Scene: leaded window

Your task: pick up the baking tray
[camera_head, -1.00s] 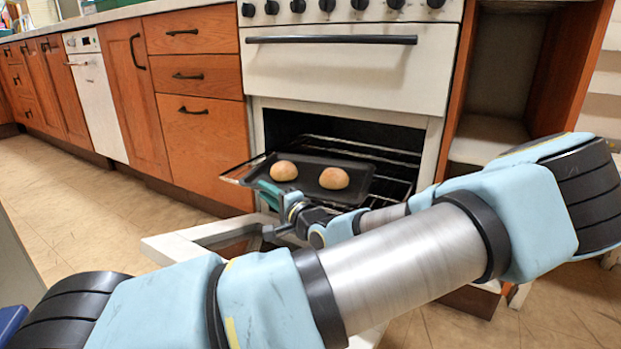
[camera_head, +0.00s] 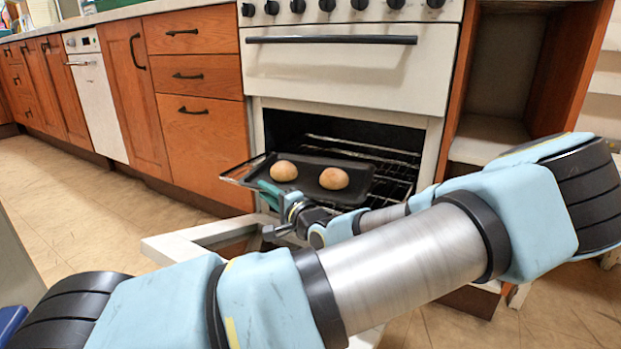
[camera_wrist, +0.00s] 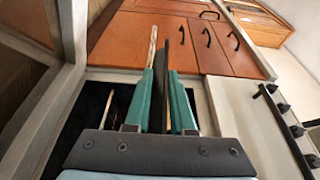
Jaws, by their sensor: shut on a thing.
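The baking tray (camera_head: 309,172) is dark and shallow, with two round bread rolls on it, the left roll (camera_head: 283,171) and the right roll (camera_head: 333,179). It lies level at the open oven's mouth, on or just above the wire rack. My gripper (camera_head: 268,190) is at the tray's front left edge, with teal fingers. In the wrist view my gripper (camera_wrist: 163,75) is shut on the thin dark tray edge (camera_wrist: 161,60), seen edge-on between the fingers. Whether the tray touches the rack cannot be told.
The wire rack (camera_head: 401,186) sticks out of the oven around the tray. The white oven door (camera_head: 180,246) hangs open below my gripper. Wooden drawers (camera_head: 205,135) stand left of the oven, and an open cabinet (camera_head: 495,125) stands right. The floor at left is clear.

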